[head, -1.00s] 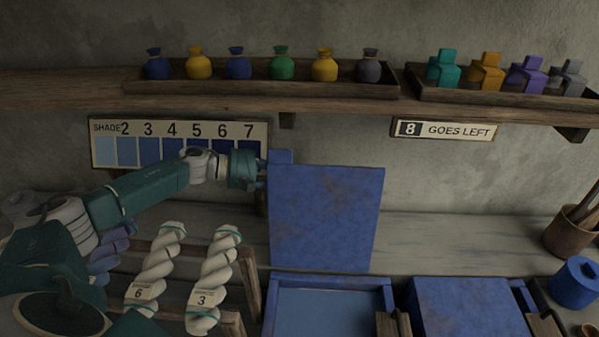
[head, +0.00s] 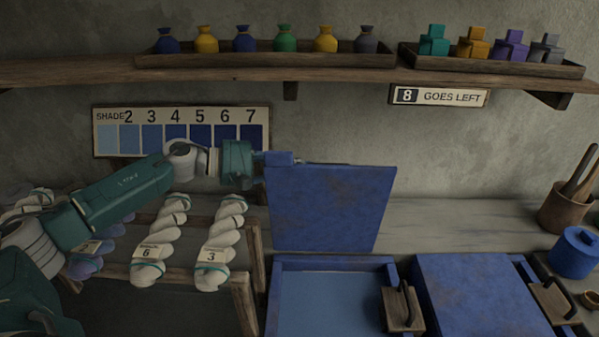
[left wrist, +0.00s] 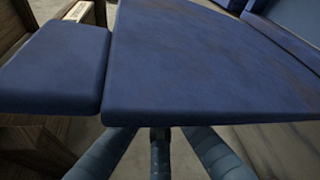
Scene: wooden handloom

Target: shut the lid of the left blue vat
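The left blue vat (head: 274,300) stands open, with pale blue liquid inside. Its blue lid (head: 328,210) is raised at the vat's back edge and leans forward a little. In the left wrist view the lid (left wrist: 200,65) and the tab (left wrist: 52,70) fill the upper part. My left fingers (left wrist: 160,150) reach in under their near edge; the fingertips are hidden, so I cannot tell whether they are shut. My right gripper is not in view.
A second blue vat with its lid (head: 478,295) down stands to the right. A wooden handle block (head: 401,309) sits at the left vat's front right. A rack with white skeins (head: 222,243) is on the left. A shelf (head: 330,72) with bottles runs above.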

